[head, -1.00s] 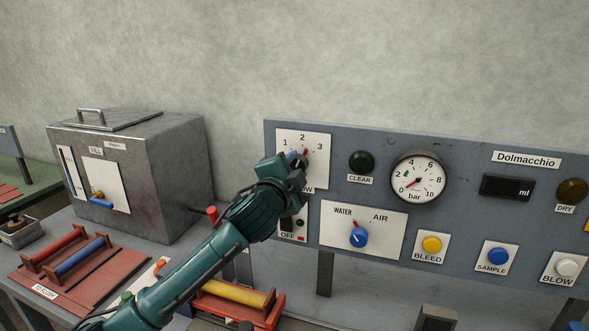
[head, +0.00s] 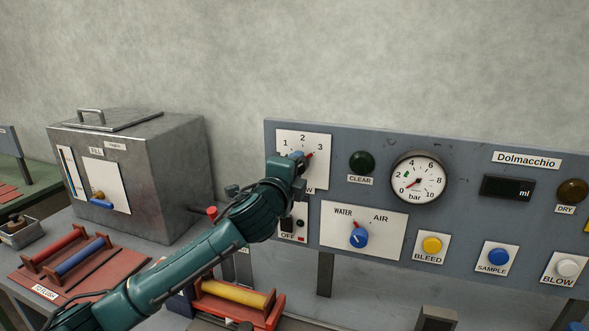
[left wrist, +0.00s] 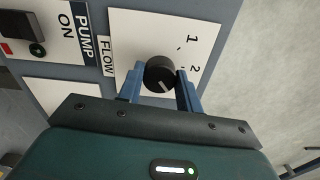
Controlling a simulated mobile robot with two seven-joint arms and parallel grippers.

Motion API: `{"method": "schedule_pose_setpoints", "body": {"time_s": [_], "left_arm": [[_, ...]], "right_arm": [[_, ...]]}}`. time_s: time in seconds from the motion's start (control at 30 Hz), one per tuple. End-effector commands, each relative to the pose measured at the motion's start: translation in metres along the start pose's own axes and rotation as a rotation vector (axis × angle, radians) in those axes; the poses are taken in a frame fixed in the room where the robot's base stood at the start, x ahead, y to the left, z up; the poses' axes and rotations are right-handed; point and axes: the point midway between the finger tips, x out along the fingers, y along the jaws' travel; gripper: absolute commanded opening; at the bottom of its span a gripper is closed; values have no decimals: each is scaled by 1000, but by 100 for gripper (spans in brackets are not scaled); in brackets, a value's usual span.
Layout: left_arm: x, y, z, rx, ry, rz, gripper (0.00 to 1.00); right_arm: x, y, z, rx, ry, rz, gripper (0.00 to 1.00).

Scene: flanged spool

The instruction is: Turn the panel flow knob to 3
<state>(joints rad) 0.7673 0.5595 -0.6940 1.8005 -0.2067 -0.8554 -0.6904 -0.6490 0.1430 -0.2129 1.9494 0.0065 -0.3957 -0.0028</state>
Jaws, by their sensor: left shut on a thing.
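The flow knob (left wrist: 157,66) is black with a white line and sits on a white plate numbered 1, 2 and 3. In the left wrist view the fingers of my left gripper (left wrist: 160,82) are closed on both sides of it, and the white line points to the lower right. The 3 is hidden there. In the head view my left gripper (head: 297,160) covers most of the knob at the flow plate (head: 320,179). My right gripper is out of view.
The pump switch (head: 287,223) is just below the plate. The water/air selector (head: 358,237), the clear lamp (head: 362,162) and the bar gauge (head: 418,178) are to the right. A metal tank (head: 170,185) stands to the left. A yellow-handled red rack (head: 240,295) lies below my arm.

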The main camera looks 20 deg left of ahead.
Motion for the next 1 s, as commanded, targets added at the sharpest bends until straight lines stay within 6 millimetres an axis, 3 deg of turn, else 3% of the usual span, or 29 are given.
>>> {"method": "schedule_pose_setpoints", "body": {"time_s": [0.33,0.37,0.6,0.87,1.0], "left_arm": [[0,1,0,7,0,1,12],[0,1,0,7,0,1,38],[0,0,0,5,0,1,57],[-1,0,0,3,0,0,57],[-12,2,0,3,1,0,57]], "right_arm": [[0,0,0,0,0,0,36],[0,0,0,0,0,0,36],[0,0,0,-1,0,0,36],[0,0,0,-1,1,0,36],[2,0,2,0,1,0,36]]}}
